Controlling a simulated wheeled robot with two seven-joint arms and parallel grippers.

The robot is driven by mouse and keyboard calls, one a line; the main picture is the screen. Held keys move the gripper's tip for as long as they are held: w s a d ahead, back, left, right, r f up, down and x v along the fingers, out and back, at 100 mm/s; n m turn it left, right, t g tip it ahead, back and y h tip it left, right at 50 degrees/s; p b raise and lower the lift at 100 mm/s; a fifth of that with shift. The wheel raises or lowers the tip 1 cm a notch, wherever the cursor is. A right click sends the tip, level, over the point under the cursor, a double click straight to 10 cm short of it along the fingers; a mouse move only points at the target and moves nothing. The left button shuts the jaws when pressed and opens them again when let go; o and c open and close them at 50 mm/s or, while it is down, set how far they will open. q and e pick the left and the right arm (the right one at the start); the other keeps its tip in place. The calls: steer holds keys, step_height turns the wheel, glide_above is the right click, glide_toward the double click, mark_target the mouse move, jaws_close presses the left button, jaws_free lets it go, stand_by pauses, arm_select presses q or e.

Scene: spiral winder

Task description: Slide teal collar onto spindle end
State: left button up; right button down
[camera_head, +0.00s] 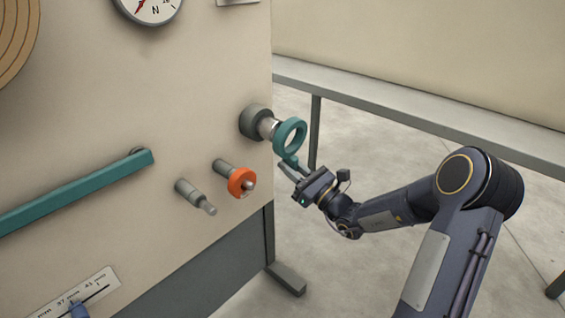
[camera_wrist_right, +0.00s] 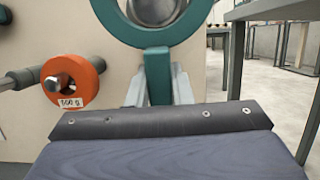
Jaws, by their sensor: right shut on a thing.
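The teal collar (camera_head: 303,134) is a ring with a short tab at its bottom. My right gripper (camera_head: 288,165) is shut on that tab and holds the ring upright in front of the spindle (camera_head: 268,127), which sticks out of the panel from a dark grey hub. In the right wrist view the collar (camera_wrist_right: 153,80) stands between the fingers (camera_wrist_right: 158,88), and the round metal spindle end (camera_wrist_right: 150,8) shows inside the ring's opening. I cannot tell whether the ring is around the spindle end or just in front of it. My left gripper is not in view.
A teal bar (camera_head: 75,190) crosses the panel (camera_head: 120,90) at left. A grey rail (camera_head: 420,112) runs behind.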

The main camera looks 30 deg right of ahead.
steer(key=s+d+r+p, duration=0.1)
steer(key=s+d, duration=0.3)
steer(key=s, duration=0.6)
steer(key=shift+p, duration=0.6)
stand_by(0.4)
